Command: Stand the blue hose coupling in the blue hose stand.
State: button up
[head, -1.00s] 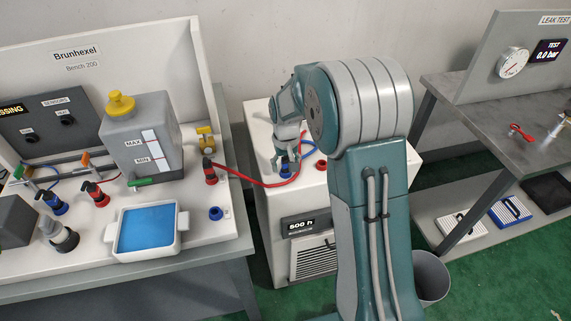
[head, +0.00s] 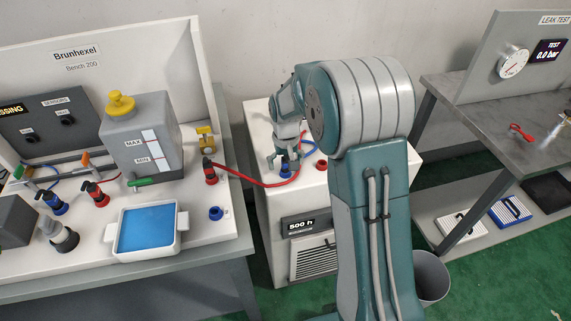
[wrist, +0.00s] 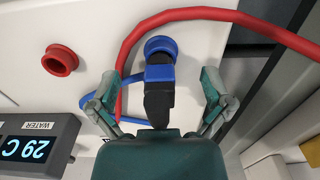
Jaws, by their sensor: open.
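The blue hose coupling (wrist: 158,98) has a black body and a blue collar. It is at a blue port (wrist: 160,43) on top of the white cabinet; I cannot tell how firmly it is seated. My gripper (wrist: 161,105) is open, with one finger on each side of the coupling and visible gaps between. In the head view my gripper (head: 285,160) is over the cabinet top and partly hides the coupling. The blue hose stand (head: 217,213) is a small empty blue ring on the bench, near its right edge.
A red hose (head: 262,184) arcs from a red coupling (head: 209,172) on the bench to the cabinet, passing close to my gripper. A red port (wrist: 59,60) and a water display (wrist: 35,147) are nearby. A white tray (head: 179,240) stands left of the blue stand.

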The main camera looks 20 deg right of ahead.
jog(key=shift+r, duration=2.85)
jog(key=shift+s+r, duration=0.1)
jog(key=shift+r, duration=0.1)
jog(key=s+r+t, duration=0.2)
jog(key=s+r, duration=0.4)
jog(key=r, duration=0.2)
jog(key=s+r+t, duration=0.1)
jog(key=s+r, duration=0.2)
jog(key=s, duration=0.7)
jog(key=s+r+t, duration=0.2)
jog(key=s+r, duration=0.1)
jog(key=s, duration=0.8)
jog(key=shift+s+t, duration=0.25)
jog(key=shift+t, duration=0.05)
